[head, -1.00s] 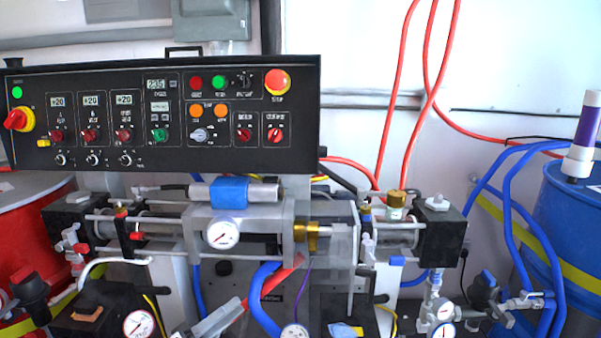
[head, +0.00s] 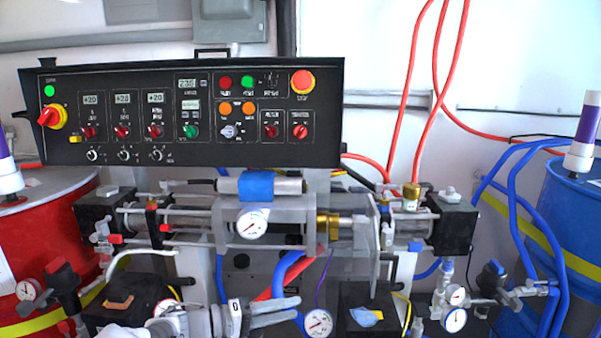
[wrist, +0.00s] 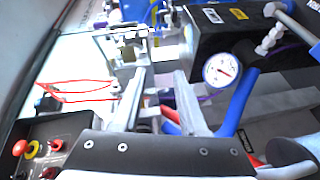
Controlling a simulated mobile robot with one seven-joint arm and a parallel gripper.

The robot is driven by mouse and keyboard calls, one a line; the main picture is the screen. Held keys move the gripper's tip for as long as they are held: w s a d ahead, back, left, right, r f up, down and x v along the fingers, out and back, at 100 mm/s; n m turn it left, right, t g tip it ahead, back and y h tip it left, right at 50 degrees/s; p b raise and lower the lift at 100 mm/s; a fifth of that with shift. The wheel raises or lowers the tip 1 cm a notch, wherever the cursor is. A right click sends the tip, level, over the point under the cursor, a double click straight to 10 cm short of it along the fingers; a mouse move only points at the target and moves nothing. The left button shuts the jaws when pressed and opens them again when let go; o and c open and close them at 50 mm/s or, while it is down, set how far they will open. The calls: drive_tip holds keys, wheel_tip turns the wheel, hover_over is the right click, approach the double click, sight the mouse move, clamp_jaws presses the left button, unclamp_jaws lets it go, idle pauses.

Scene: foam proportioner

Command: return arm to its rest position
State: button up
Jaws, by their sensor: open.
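My gripper (head: 296,310) shows low in the middle of the head view, with part of my pale arm to its left. It points right, in front of the lower part of the machine. In the wrist view, two grey fingers (wrist: 160,74) stand apart with nothing held between them. The dark gripper body fills the bottom of that view. The rest of my arm is outside the head view.
The black control panel (head: 215,150) hangs above the pump assembly (head: 255,210). A red drum (head: 40,230) stands left and a blue drum (head: 575,215) right. Blue hoses (head: 288,270) run close behind my gripper. A pressure gauge (wrist: 222,70) shows near the fingers in the wrist view.

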drive_tip(key=s+d+r+m+g+y, duration=0.1)
drive_tip(key=s+d+r+g+y, duration=0.2)
drive_tip(key=d, duration=0.4)
drive_tip(key=s+d+r+m+g+y, duration=0.1)
drive_tip(key=s+d+g+y, duration=0.35)
drive_tip(key=d+y, duration=0.2)
drive_tip(key=s+d+r+t+y, duration=0.25)
drive_tip(key=s+r, duration=0.25)
drive_tip(key=s, duration=0.3)
drive_tip(key=s+d+r+t+y, duration=0.1)
drive_tip(key=s+r+t+y, duration=0.25)
drive_tip(key=s+r, duration=0.35)
wheel_tip(320, 180, up, 20)
drive_tip(key=s+p, duration=0.1)
drive_tip(key=p, duration=2)
drive_tip(key=shift+s+r+t+p, duration=0.2)
drive_tip(key=shift+t+p, duration=0.1)
drive_tip(key=shift+t, duration=0.15)
drive_tip(key=shift+d, duration=0.2)
